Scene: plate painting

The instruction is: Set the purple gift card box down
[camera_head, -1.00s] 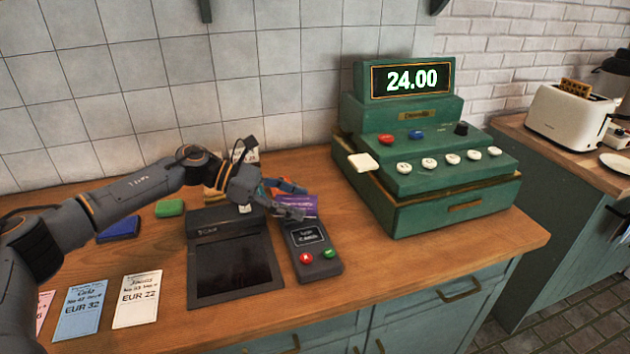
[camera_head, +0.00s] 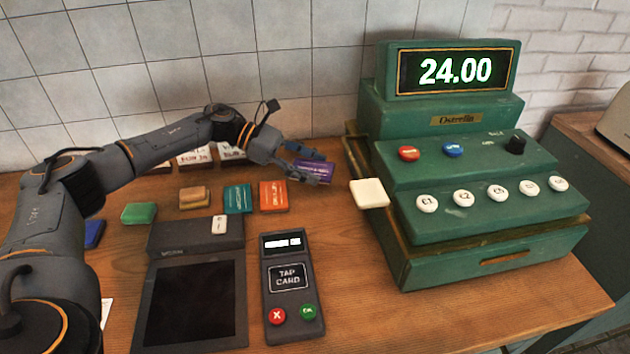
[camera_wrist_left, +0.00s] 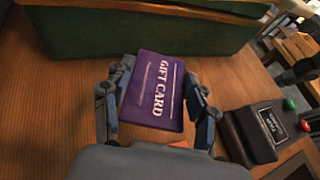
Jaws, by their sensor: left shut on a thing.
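The purple gift card box (camera_head: 315,169) is in my left gripper (camera_head: 309,165), above the counter between the row of coloured boxes and the green cash register. In the left wrist view the box (camera_wrist_left: 156,92) shows its "GIFT CARD" face. The fingers of my left gripper (camera_wrist_left: 158,105) lie along both of its sides, shut on it. I cannot tell exactly how high the box is over the wood.
The green cash register (camera_head: 455,200) reads 24.00, with a white tab (camera_head: 368,193) sticking out. The card reader (camera_head: 290,285) stands beside a dark tablet terminal (camera_head: 195,300). Teal (camera_head: 237,199), orange (camera_head: 273,195) and green (camera_head: 138,213) boxes lie behind. Bare wood (camera_head: 335,225) lies before the register.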

